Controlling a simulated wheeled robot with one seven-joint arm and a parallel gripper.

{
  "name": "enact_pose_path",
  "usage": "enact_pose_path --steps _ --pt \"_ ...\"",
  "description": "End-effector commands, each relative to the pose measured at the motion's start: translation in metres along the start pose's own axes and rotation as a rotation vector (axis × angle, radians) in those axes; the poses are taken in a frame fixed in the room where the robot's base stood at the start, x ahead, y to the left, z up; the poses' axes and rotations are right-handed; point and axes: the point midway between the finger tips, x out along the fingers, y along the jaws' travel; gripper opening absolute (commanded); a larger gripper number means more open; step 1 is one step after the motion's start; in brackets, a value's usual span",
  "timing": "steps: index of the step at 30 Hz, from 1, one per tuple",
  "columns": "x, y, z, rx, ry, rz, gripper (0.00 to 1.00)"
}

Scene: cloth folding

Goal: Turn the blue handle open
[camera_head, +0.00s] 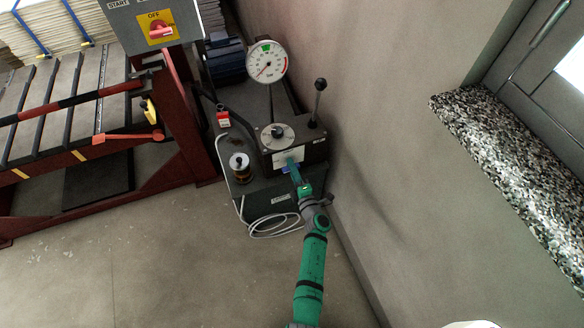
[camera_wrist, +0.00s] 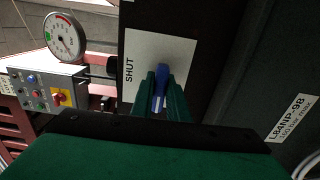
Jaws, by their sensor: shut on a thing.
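The blue handle (camera_wrist: 159,88) is in the middle of the wrist view, on a pale plate (camera_wrist: 184,52) marked "SHUT". My gripper (camera_wrist: 160,100) is shut on it, with one green finger on each side. In the head view my green arm reaches up to the dark machine box (camera_head: 312,150), and my gripper (camera_head: 293,168) is at its front plate. A little blue (camera_head: 289,169) shows there; the handle is mostly hidden behind my fingers. The handle's lower part is hidden between the fingers in the wrist view.
A round gauge (camera_head: 267,61) and a black-knobbed lever (camera_head: 318,100) rise above the box. A can (camera_head: 240,167) stands at its left and a white cable (camera_head: 274,225) lies coiled below. The wall (camera_head: 370,120) is close on the right. A red-framed press (camera_head: 183,120) stands left.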

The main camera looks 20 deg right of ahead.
Motion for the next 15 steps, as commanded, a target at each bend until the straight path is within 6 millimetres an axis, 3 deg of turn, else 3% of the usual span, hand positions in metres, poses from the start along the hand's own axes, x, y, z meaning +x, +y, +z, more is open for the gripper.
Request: enact_pose_path --steps 4,5,6,15 --pt "-0.0013 -0.0010 0.0024 -0.001 -0.005 -0.002 0.00" --pt "-0.0013 -0.0010 0.0024 -0.001 -0.005 -0.002 0.21" --pt "-0.0012 -0.0010 0.0022 -0.001 -0.005 -0.002 0.31" --pt "-0.0009 -0.0004 0.0008 0.000 -0.002 -0.001 0.33"
